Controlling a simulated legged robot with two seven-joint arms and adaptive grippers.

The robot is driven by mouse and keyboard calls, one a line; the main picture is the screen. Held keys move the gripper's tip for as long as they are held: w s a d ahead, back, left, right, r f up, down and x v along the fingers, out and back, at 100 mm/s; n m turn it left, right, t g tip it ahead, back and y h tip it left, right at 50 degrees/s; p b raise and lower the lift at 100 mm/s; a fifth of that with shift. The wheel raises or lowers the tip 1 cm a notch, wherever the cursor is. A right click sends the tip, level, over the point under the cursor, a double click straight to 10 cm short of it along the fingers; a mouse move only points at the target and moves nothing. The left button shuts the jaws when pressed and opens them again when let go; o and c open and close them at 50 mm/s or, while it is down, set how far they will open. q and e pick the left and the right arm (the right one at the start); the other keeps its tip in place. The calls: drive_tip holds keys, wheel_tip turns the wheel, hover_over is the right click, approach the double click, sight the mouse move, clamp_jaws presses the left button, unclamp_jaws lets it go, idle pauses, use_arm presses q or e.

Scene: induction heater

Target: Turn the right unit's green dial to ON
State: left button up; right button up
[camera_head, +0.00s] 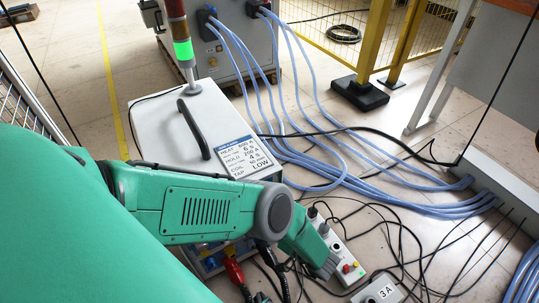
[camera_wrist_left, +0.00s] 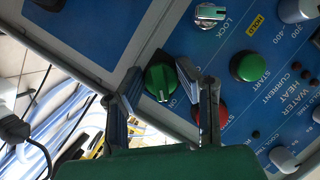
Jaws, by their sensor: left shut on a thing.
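The green dial (camera_wrist_left: 160,78) is on the blue control panel in the left wrist view. A pale mark shows on its lower part, and ON lettering is beside it. My left gripper (camera_wrist_left: 163,95) has one finger on either side of the dial and is shut on it. In the head view, the heater unit (camera_head: 150,145) has a pale top and a black handle. My left arm crosses in front of it and hides most of its front panel, including the dial. My right gripper is not in view.
A green START button (camera_wrist_left: 249,66), a red button (camera_wrist_left: 222,115) and a silver LOCK switch (camera_wrist_left: 209,14) are close to the dial. A lamp stack (camera_head: 182,45) glows green on the unit. Blue hoses (camera_head: 330,165) and black cables cover the floor at right.

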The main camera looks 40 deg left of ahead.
use_arm(q)
drive_tip(key=shift+w+a+r, duration=0.1)
drive_tip(key=shift+w+a, duration=0.1)
drive_tip(key=shift+w, duration=0.15)
drive_tip(key=o, duration=1.1)
drive_tip(key=shift+s, duration=0.1)
drive_tip(key=shift+d, duration=0.1)
drive_tip(key=shift+s+d, duration=0.1)
drive_tip(key=shift+d, duration=0.15)
drive_tip(key=v, duration=0.7)
